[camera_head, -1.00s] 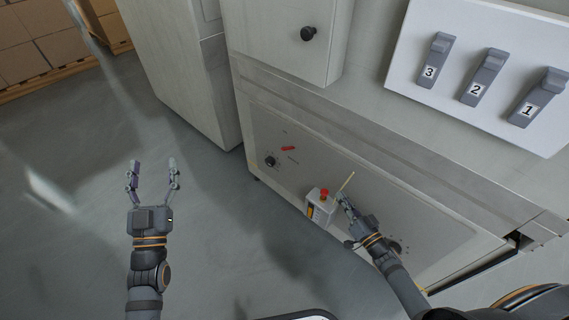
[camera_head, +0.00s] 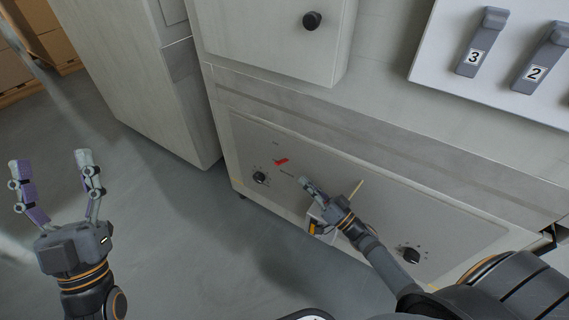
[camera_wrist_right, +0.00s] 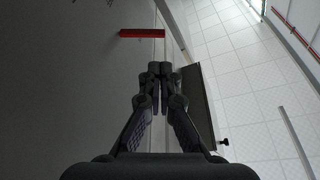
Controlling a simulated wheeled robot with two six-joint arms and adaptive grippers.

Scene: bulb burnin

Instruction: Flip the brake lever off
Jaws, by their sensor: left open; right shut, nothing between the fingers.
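A small red lever (camera_head: 281,161) sits on the low front panel, tilted slightly up to the right in the head view. It also shows as a red bar (camera_wrist_right: 142,33) ahead of the fingertips in the right wrist view. My right gripper (camera_head: 305,182) is shut and empty, in front of the panel, to the right of and below the lever in the head view. A gap shows between its tips and the lever. My left gripper (camera_head: 49,158) is open and empty over the floor at the far left, away from the panel.
A black knob (camera_head: 260,178) lies left of the lever and another (camera_head: 411,255) to the right. A white box (camera_head: 317,212) is partly hidden behind my right gripper, near a thin yellow rod (camera_head: 357,188). Numbered levers (camera_head: 482,42) stand above right. The floor at left is clear.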

